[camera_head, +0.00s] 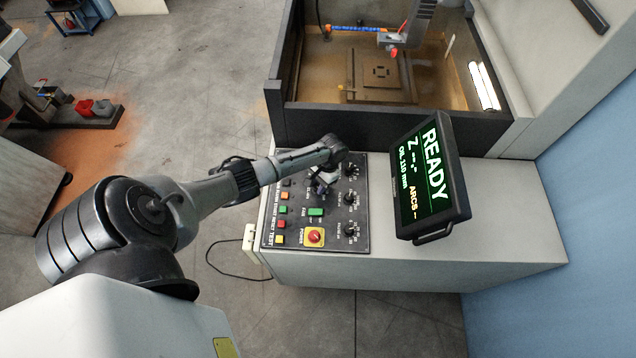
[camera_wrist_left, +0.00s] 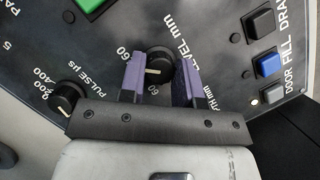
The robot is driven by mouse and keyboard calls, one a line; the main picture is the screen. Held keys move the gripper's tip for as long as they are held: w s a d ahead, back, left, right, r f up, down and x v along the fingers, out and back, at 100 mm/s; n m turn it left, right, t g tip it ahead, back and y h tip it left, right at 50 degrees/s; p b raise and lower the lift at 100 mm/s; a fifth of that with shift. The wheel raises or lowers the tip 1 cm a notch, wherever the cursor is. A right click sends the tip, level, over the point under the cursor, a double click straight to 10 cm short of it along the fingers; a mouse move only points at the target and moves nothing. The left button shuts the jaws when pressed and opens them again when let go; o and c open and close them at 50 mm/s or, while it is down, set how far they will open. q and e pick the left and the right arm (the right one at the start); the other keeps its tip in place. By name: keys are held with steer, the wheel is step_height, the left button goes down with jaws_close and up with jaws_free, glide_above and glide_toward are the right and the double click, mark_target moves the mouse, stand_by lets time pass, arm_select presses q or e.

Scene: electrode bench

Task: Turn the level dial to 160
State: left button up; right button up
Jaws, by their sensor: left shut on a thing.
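The level dial (camera_wrist_left: 158,62) is a round black knob with a white pointer line, beside the label "LEVEL mm" in the left wrist view. My left gripper (camera_wrist_left: 160,76) has its two purple fingers on either side of the knob and is shut on it. The pointer line faces left in that view. Parts of the scale are hidden by the fingers, so I cannot read the exact setting. In the head view my left gripper (camera_head: 324,183) is over the upper part of the control panel (camera_head: 270,236) and the level dial cannot be made out. My right gripper is not in view.
The tilted screen (camera_head: 430,180) reads "READY" and "OIL 110 mm". A pulse dial (camera_wrist_left: 66,97) and blue fill button (camera_wrist_left: 268,65) flank the level dial. A red emergency knob (camera_head: 314,237) is at the panel's near end. The dark-walled tank (camera_head: 350,128) stands behind.

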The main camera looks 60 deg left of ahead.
arm_select(q)
steer(key=shift+m, duration=0.3)
steer(key=o, duration=0.9)
steer(key=v, duration=1.4)
steer(key=shift+b, duration=0.35)
steer(key=shift+d+f, duration=0.1)
